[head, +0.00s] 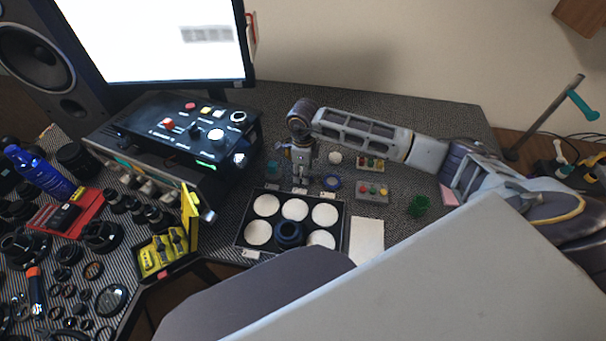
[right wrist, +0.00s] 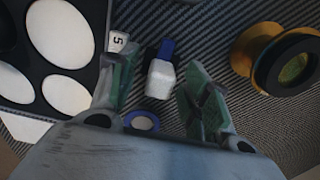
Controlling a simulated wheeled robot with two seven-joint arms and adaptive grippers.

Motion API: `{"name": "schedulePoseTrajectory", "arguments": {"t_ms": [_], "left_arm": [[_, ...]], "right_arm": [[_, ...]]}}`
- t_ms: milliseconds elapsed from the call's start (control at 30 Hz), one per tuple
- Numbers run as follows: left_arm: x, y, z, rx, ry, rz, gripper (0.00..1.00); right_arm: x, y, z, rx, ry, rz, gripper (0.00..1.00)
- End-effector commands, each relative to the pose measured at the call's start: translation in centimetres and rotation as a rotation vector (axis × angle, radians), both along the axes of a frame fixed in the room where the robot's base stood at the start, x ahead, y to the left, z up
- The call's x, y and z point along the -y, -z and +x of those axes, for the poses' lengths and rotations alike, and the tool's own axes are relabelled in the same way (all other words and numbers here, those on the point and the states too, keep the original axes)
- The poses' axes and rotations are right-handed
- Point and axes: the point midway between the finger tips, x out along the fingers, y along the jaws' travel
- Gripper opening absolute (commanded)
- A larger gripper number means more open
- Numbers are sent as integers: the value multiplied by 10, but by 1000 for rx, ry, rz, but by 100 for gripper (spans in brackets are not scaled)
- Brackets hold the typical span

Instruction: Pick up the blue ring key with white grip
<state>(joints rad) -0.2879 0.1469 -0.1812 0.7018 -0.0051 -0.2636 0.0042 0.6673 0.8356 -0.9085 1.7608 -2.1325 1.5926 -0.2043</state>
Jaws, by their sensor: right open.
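The blue ring key with white grip (right wrist: 160,80) lies on the dark woven mat in the right wrist view, its blue end pointing away from the gripper and its white grip nearer. My right gripper (right wrist: 156,70) is open, with one green-padded finger on each side of the key and visible gaps between. I cannot tell the height of the fingers over the mat. In the head view my right gripper (head: 300,178) points down behind the black tray, and I cannot make out the key there. My left gripper is not in view.
A yellow-and-black round part (right wrist: 285,60) lies right of the gripper.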

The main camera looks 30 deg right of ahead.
Motion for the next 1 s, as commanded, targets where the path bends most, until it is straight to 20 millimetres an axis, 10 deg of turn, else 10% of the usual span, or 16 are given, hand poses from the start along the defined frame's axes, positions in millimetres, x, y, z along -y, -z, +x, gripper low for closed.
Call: {"name": "schedulePoseTrajectory", "arguments": {"t_ms": [167,533,1000], "left_arm": [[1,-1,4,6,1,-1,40],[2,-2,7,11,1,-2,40],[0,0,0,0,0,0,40]], "right_arm": [[0,0,0,0,0,0,47],[0,0,0,0,0,0,0],[0,-11,0,0,0,0,0]]}}
